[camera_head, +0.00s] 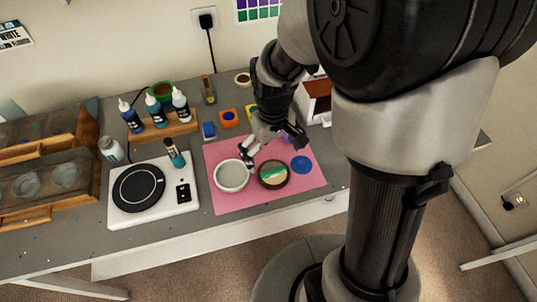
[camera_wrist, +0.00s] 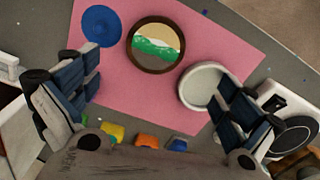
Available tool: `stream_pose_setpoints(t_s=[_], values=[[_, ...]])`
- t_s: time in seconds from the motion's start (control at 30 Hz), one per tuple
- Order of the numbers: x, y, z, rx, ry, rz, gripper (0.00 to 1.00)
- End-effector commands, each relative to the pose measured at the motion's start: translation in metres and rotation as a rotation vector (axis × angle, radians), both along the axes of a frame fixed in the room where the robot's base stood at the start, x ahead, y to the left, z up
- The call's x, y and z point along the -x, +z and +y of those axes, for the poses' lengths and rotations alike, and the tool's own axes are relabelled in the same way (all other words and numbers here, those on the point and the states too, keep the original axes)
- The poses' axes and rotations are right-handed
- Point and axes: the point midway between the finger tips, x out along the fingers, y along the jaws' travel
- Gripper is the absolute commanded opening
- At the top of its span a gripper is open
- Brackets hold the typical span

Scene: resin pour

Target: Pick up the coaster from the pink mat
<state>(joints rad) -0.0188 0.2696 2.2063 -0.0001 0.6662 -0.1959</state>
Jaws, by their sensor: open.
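The pink mat (camera_head: 229,203) lies on the grey worktop, and it also fills much of the wrist view (camera_wrist: 112,84). A round coaster with a dark brown rim and a green, white and tan picture (camera_head: 272,175) lies on it; in the wrist view the coaster (camera_wrist: 156,44) is at the upper middle. A white round dish (camera_head: 231,176) is on its left and a blue disc (camera_head: 301,165) on its right. My gripper (camera_head: 272,149) is open and empty above the mat's back part, apart from the coaster. In the wrist view one finger overlaps the dish.
A white hotplate (camera_head: 154,215) with a black round top stands left of the mat. Bottles (camera_head: 157,112) stand in a wooden rack behind. Small colored pots (camera_head: 229,118) line the mat's back edge. A wooden-framed case (camera_head: 60,185) is at far left. The front mat edge is clear.

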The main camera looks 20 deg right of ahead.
Motion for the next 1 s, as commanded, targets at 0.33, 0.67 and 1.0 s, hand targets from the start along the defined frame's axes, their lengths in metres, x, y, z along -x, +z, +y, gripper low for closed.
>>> stream_pose_setpoints(t_s=[0.33, 0.67, 1.0], values=[[0.000, -0.042, 0.000, 0.000, -0.001, -0.001, 1.00], [-0.007, -0.081, -0.006, 0.000, -0.002, 0.003, 1.00], [-0.007, -0.093, -0.006, 0.000, -0.001, 0.000, 1.00]])
